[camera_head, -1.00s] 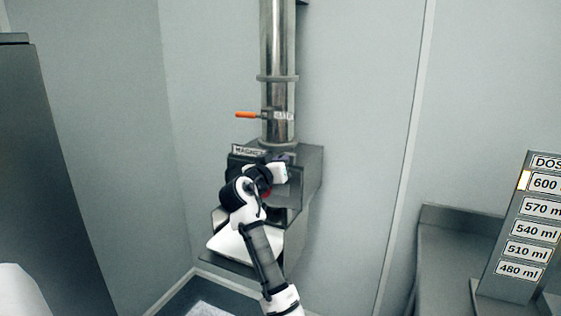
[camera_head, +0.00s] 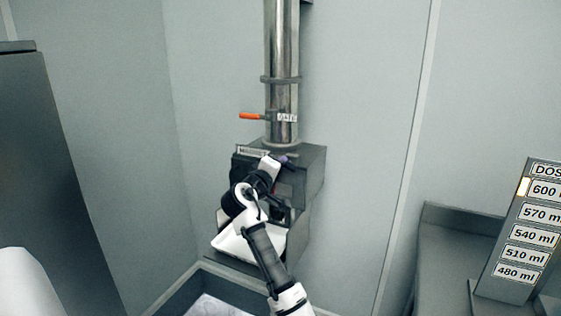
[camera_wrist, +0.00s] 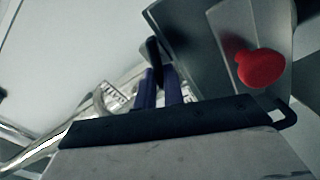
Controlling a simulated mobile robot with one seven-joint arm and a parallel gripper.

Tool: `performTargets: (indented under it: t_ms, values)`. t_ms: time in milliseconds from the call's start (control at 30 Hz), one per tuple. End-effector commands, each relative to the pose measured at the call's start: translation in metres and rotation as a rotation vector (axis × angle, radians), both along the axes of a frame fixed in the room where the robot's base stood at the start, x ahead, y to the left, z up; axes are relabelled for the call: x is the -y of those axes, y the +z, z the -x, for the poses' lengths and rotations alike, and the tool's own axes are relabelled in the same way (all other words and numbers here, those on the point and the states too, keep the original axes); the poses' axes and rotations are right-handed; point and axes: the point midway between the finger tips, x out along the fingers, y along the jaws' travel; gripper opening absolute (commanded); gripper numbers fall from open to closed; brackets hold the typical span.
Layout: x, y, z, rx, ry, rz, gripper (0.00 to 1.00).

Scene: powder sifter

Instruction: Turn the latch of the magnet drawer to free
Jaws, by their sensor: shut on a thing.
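The grey sifter housing with the magnet drawer (camera_head: 311,171) is on the wall below the steel pipe. My gripper (camera_head: 284,160) is at the upper front of this housing, tilted up and to the right. In the wrist view its two purple fingers (camera_wrist: 160,86) are close together around a narrow black piece, which looks like the latch (camera_wrist: 154,50). A red knob (camera_wrist: 262,68) shows on the grey front to the right of the fingers, apart from them. In the head view my wrist hides most of the drawer front and the latch.
An orange-handled lever (camera_head: 250,116) sticks out left from the pipe (camera_head: 282,60) above the housing. A white tray (camera_head: 232,242) lies below the drawer. A dose board (camera_head: 520,235) stands at the right, and a dark cabinet (camera_head: 50,170) at the left.

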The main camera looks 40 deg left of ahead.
Motion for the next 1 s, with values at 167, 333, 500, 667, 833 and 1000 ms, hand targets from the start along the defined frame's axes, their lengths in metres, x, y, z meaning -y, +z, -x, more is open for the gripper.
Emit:
performTargets:
  t_ms: [167, 333, 500, 667, 833, 1000]
  values:
    - [-0.0004, -0.0011, -0.0001, 0.032, -0.001, 0.145, 0.00]
    - [-0.0008, -0.0033, 0.0002, 0.059, 0.000, 0.253, 0.00]
    - [-0.0008, -0.0052, 0.0001, 0.076, 0.000, 0.327, 0.00]
    - [-0.0010, -0.0064, 0.0002, 0.086, 0.000, 0.367, 0.00]
    - [-0.0011, -0.0071, 0.0004, 0.090, 0.000, 0.385, 0.00]
    - [-0.0011, -0.0073, 0.0004, 0.091, 0.000, 0.387, 0.00]
